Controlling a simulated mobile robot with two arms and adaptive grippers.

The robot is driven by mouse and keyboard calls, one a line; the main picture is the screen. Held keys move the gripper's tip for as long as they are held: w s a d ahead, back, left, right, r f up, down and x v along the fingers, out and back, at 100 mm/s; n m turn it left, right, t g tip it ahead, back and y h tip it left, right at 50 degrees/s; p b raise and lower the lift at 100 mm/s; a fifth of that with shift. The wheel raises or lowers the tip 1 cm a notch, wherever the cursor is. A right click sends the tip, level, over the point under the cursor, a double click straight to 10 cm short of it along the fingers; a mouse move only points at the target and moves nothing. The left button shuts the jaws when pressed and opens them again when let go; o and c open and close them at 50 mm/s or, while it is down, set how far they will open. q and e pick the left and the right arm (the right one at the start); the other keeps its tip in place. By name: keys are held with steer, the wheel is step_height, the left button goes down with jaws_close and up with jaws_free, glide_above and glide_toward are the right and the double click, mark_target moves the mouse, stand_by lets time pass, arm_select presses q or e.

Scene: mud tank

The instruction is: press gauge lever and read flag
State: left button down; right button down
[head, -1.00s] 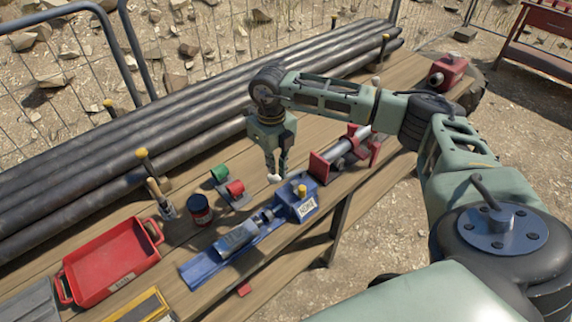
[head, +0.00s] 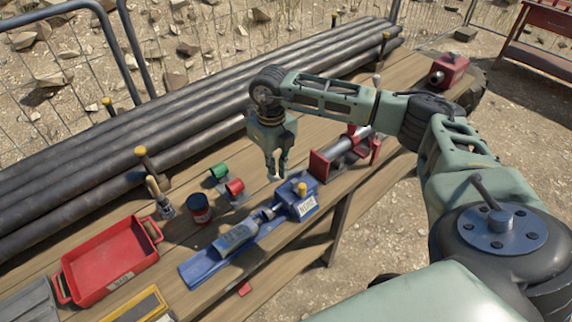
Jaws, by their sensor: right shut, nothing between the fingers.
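A blue gauge fixture (head: 228,247) lies along the front of the wooden bench. Its blue box at the right end (head: 296,205) has a yellow knob (head: 301,188) on top and a white label on the front. A grey block sits on the blue base. I cannot tell which part is the lever or see a flag clearly. My right gripper (head: 275,177) points down, shut and empty, just behind and left of the blue box, apart from the yellow knob. My left gripper is not in view.
A red tray (head: 112,262), a dark blue can (head: 200,208), a brush (head: 161,199) and a green-and-red part (head: 227,181) stand to the left. A red-ended clamp (head: 345,152) is close right of the gripper. Long dark pipes (head: 190,110) line the back.

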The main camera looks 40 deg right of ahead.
mark_target(275, 177)
steer(key=shift+f+b, duration=1.7)
steer(key=shift+f, duration=0.6)
step_height(275, 177, up, 11)
steer(key=p, duration=0.7)
